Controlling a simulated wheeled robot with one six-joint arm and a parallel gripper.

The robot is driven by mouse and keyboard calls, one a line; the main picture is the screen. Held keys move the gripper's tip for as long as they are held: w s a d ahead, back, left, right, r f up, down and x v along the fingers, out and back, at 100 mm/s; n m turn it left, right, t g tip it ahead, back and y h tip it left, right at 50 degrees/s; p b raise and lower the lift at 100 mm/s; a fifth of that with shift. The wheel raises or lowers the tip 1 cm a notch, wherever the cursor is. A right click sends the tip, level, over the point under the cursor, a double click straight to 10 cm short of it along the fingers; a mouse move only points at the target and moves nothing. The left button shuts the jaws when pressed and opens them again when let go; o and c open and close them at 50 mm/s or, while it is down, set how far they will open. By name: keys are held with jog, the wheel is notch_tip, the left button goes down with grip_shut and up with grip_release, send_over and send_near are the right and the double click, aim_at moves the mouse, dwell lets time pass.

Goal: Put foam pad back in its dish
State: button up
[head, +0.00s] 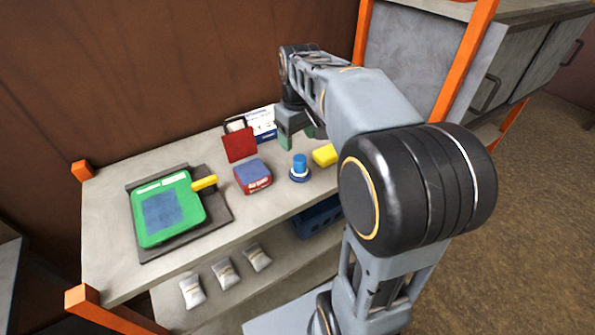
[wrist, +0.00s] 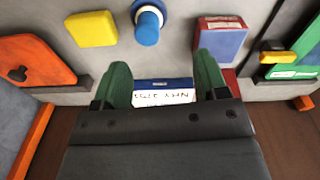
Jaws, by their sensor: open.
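A yellow block (head: 325,155), which looks like the foam pad, lies on the workbench top, partly behind my arm. It also shows at the upper left of the wrist view (wrist: 92,28). I cannot make out a dish for certain; the area right of the block is hidden by my arm in the head view. My gripper (head: 298,137) has green fingers, apart and empty, near the back of the bench. In the wrist view the fingers (wrist: 164,72) are apart with a white and blue printed box (wrist: 164,92) showing beyond them. The gripper is not touching the yellow block.
A blue knob on a dark blue base (head: 300,170) stands left of the block. A red box with a blue top (head: 253,178), a red panel (head: 240,145) and a green tray (head: 150,230) with a yellow handle stand farther left.

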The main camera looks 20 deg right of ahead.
jog(key=s+a+f+m+t, duration=0.1)
jog(key=s+a+f, duration=0.2)
jog(key=s, duration=0.3)
jog(key=s+a+f+m+t, duration=0.1)
jog(key=s+a+f+t, duration=0.1)
jog(key=s, duration=0.5)
jog(key=shift+a+f+m, duration=0.3)
jog(key=shift+a+f, duration=0.5)
jog(key=shift+a, duration=0.3)
jog(key=shift+s, duration=0.1)
jog(key=shift+c, duration=0.5)
